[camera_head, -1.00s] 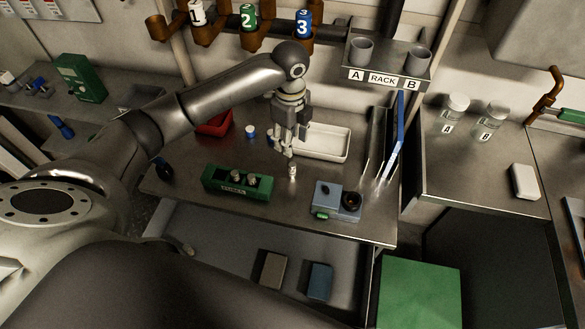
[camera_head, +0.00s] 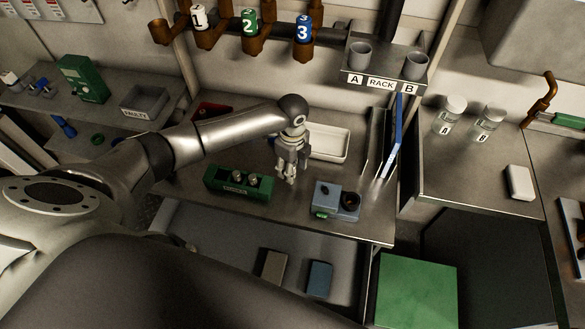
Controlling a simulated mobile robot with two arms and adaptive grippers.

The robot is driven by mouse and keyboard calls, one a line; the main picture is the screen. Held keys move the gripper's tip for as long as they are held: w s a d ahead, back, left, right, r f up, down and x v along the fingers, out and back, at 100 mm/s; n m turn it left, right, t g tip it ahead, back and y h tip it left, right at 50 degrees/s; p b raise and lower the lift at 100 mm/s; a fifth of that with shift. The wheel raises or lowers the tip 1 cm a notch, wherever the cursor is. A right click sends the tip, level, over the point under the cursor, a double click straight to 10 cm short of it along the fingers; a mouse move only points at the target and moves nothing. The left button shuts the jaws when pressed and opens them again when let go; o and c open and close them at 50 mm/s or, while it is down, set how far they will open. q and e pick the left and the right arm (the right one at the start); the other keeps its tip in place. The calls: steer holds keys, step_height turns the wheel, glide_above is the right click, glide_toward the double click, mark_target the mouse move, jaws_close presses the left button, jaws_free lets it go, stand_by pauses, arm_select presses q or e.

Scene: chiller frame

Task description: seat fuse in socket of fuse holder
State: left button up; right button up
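A green block (camera_head: 222,185) with a small label and two silver cylinders on top stands on the metal bench; it looks like the fuse holder. My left gripper (camera_head: 287,178) points down at the bench just right of this block, with its fingers low. The small upright silver piece that stood there, likely the fuse, is now hidden at or behind the fingers. I cannot tell whether the fingers are apart from it or closed on it. My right gripper is not in view.
A blue-grey device (camera_head: 328,199) with a round black part stands close to the right of the gripper. A white tray (camera_head: 330,143) lies behind, with upright blue and metal panels (camera_head: 392,140) to its right. An open drawer (camera_head: 220,258) sits below the bench's front edge.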

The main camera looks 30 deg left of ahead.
arm_select(q)
jaws_close()
steer(key=shift+w+r, duration=0.1)
stand_by(0.3)
steer(key=shift+r, duration=0.6)
steer(key=s+d+r+b, duration=0.2)
steer(key=s+r, duration=0.9)
steer(key=s, duration=0.3)
steer(key=shift+d+r+b, duration=0.25)
steer(key=shift+r+b, duration=0.1)
steer(key=shift+w, duration=0.1)
